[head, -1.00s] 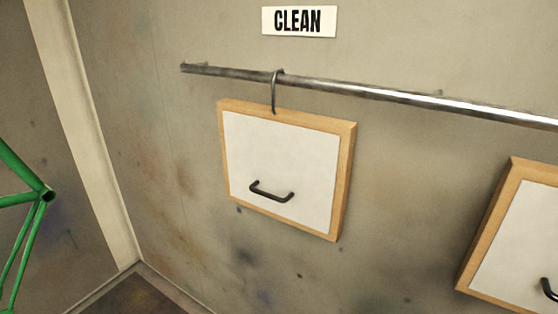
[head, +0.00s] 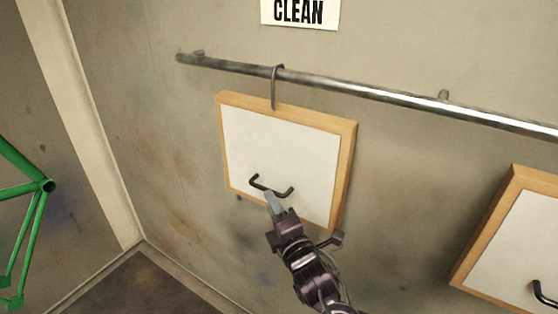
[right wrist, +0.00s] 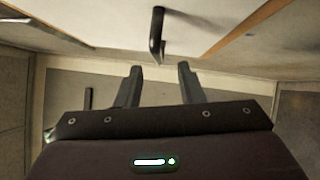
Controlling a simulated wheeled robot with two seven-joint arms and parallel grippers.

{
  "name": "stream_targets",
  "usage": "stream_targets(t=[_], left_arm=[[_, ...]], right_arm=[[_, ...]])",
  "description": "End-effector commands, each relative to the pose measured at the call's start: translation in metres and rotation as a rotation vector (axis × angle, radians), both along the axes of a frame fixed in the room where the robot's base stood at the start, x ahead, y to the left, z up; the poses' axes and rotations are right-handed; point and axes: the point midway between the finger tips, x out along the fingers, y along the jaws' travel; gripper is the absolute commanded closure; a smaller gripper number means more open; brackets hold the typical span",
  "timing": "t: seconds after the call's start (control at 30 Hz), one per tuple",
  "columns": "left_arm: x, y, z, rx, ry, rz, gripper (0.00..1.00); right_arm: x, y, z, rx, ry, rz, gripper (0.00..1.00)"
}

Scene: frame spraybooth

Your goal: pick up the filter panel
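A filter panel (head: 270,150), white with a wooden frame, hangs by a metal hook (head: 274,88) from a rail. A black bar handle (head: 271,188) is on its lower front. My right gripper (head: 273,199) is just in front of and below this handle, hiding a bit of the panel's lower part. In the right wrist view, its two fingers (right wrist: 159,82) are spread apart with nothing between them. The handle (right wrist: 156,35) shows just beyond the fingertips, roughly in line with the gap. My left gripper is not in view.
The metal rail (head: 370,89) runs along the wall under a CLEAN sign (head: 300,12). A second framed panel (head: 515,240) with a black handle hangs at the right. A green tube frame (head: 30,190) stands at the left edge. The wall between the panels is clear.

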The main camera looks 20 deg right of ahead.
Motion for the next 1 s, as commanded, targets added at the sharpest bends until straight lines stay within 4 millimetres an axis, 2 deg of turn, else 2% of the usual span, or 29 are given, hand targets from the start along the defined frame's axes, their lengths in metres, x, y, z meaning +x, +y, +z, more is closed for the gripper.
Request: stream_targets(t=[0.3,0.4,0.5,0.73,1.0], left_arm=[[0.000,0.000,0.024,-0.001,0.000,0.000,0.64],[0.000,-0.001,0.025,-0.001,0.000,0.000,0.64],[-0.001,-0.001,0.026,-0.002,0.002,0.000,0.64],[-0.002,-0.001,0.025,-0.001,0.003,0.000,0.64],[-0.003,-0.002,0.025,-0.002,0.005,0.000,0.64]], right_arm=[[0.043,0.006,0.013,0.003,0.000,-0.001,0.65],[0.055,0.007,0.011,0.002,0.002,-0.001,0.65],[0.062,0.008,0.011,0.003,0.003,0.000,0.65],[0.063,0.008,0.009,0.004,0.003,0.001,0.65],[0.063,0.008,0.009,0.004,0.003,0.001,1.00]])
